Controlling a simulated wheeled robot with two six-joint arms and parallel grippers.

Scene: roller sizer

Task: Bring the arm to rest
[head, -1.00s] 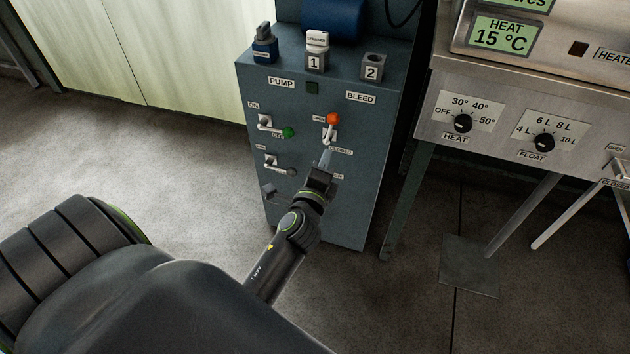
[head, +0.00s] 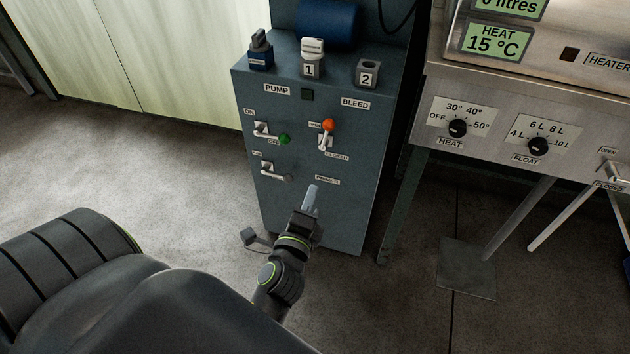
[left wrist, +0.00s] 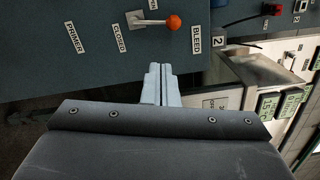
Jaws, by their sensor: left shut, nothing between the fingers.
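My left gripper (head: 312,193) is in front of the lower part of the blue-grey pump cabinet (head: 345,225), below the PRIMER label (head: 328,181). Its fingers are shut with nothing between them. In the left wrist view the closed fingers (left wrist: 160,84) point toward the cabinet face, apart from the orange-knobbed lever. That bleed lever (head: 328,125) has its orange knob up, near the OPEN label; it also shows in the left wrist view (left wrist: 173,22). My right gripper is not in view.
The green-knobbed lever (head: 285,139) and a grey-knobbed lever (head: 287,177) stick out of the cabinet's left side. A pedal (head: 249,236) is low at its left. A steel bench (head: 500,110) with HEAT and FLOAT dials stands to the right. Open floor lies left.

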